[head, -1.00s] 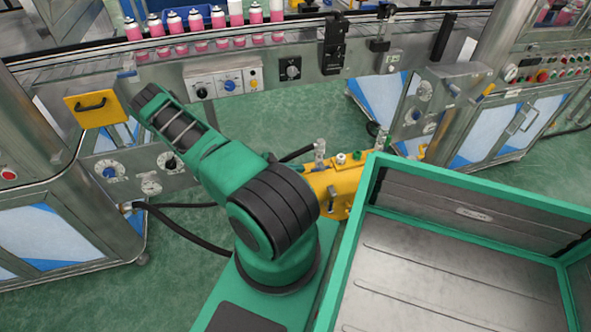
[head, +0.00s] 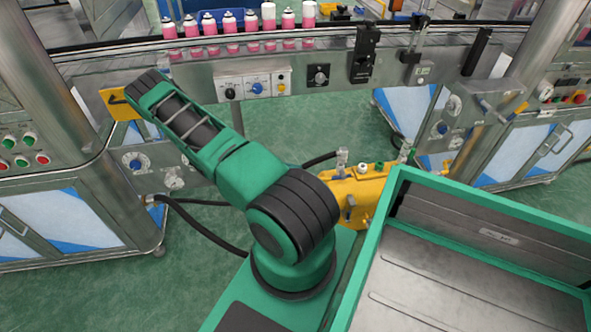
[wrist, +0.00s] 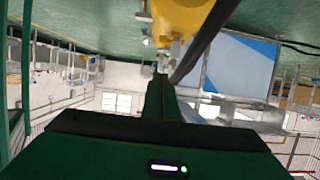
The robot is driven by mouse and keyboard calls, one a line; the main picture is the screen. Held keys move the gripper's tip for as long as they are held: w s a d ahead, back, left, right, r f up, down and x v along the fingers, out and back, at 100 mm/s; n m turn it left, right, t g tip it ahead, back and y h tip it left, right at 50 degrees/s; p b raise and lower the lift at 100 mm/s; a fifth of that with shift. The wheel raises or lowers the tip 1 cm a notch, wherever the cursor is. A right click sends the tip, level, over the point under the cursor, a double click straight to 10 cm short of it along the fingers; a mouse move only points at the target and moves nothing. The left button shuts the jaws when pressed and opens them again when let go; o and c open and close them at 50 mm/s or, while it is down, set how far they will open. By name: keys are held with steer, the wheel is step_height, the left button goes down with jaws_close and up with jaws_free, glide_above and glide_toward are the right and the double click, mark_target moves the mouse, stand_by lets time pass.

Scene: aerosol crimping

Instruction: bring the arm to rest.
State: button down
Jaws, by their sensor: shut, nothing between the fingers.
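My green arm (head: 255,180) rises from its base and reaches to the upper left in the head view, in front of the conveyor machine. Its far end hides part of a yellow handled panel. My gripper does not show in the head view. In the wrist view my gripper (wrist: 162,70) shows as a narrow shape beyond the dark green wrist housing (wrist: 150,145). Its fingers are together with nothing between them. A blurred yellow part (wrist: 182,16) lies above it in that picture, and I cannot tell the gap between them.
Pink cans (head: 250,22) stand in a row on the conveyor (head: 320,38) at the back. A knob panel (head: 252,87) is on its front. Steel cabinets (head: 50,230) stand left and right. A green-rimmed tray (head: 480,205) fills the lower right.

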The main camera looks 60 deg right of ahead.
stand_by(0.4)
steer(key=w+a+r+n+t+y, duration=0.2)
steer(key=a+r+n, duration=0.15)
steer(key=r, duration=0.45)
steer(key=w+a+r+n+t+y, duration=0.1)
steer(key=w+a+r+n+y, duration=0.1)
steer(key=a+r, duration=0.45)
steer(key=w+a+r+n+t+y, duration=0.1)
steer(key=w+a+r+n+t, duration=0.15)
steer(key=r, duration=0.75)
steer(key=s+a+r+n+t+y, duration=0.2)
steer(key=s+a+r+n, duration=0.3)
steer(key=a+r+n, duration=0.2)
steer(key=s+a+r+n+t+y, duration=0.2)
steer(key=s+a+r+n, duration=0.4)
steer(key=a, duration=0.5)
step_height(320, 180, up, 2)
steer(key=shift+s+a+r+n+t, duration=0.3)
steer(key=shift+n+t, duration=0.2)
steer(key=shift+t, duration=0.35)
steer(key=shift+w+d+f, duration=0.1)
steer(key=shift+w+f, duration=0.2)
steer(key=shift+w, duration=0.35)
